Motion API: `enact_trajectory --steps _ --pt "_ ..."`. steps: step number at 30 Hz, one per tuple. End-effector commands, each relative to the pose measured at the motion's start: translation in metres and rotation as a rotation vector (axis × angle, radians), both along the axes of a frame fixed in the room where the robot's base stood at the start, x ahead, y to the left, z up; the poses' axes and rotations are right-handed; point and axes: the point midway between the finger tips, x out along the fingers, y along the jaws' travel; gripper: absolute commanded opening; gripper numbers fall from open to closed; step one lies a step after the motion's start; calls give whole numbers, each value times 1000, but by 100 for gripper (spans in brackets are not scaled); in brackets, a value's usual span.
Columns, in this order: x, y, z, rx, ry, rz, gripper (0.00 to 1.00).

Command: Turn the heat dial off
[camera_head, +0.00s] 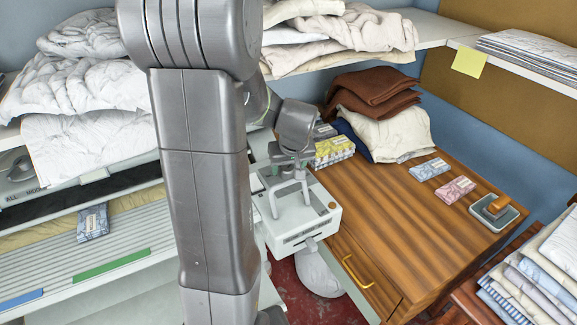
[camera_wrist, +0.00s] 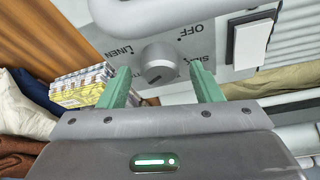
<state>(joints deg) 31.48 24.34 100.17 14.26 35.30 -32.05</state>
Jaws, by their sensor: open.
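The grey round heat dial (camera_wrist: 158,62) sits on a light panel in the wrist view. Words printed around it include OFF at the upper right and LINEN at the left; a third, upside down at the right, looks like SILK. A dark mark shows on the dial's lower edge, but I cannot tell its setting for sure. My gripper (camera_wrist: 160,70) is open, its two green fingers to the left and right of the dial with gaps showing. In the head view my gripper is over the white control box (camera_head: 305,226); the dial cannot be made out there.
A white rocker switch (camera_wrist: 250,43) is right of the dial, and a rounded grey bar (camera_wrist: 150,12) crosses above it. Yellow patterned packs (camera_head: 334,150) and folded cloths (camera_head: 392,132) lie close by on the wooden cabinet (camera_head: 400,228). Its front top is mostly clear.

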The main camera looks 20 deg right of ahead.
Motion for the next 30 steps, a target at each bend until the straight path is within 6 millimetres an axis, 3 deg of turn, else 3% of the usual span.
enact_trajectory --steps 5,18,24,30 --pt "-8 1 22 -3 -5 -1 59" --pt "-41 7 103 -2 -4 -1 59" --pt "-49 8 121 -1 -1 0 59" --pt "-51 8 124 0 1 0 59"
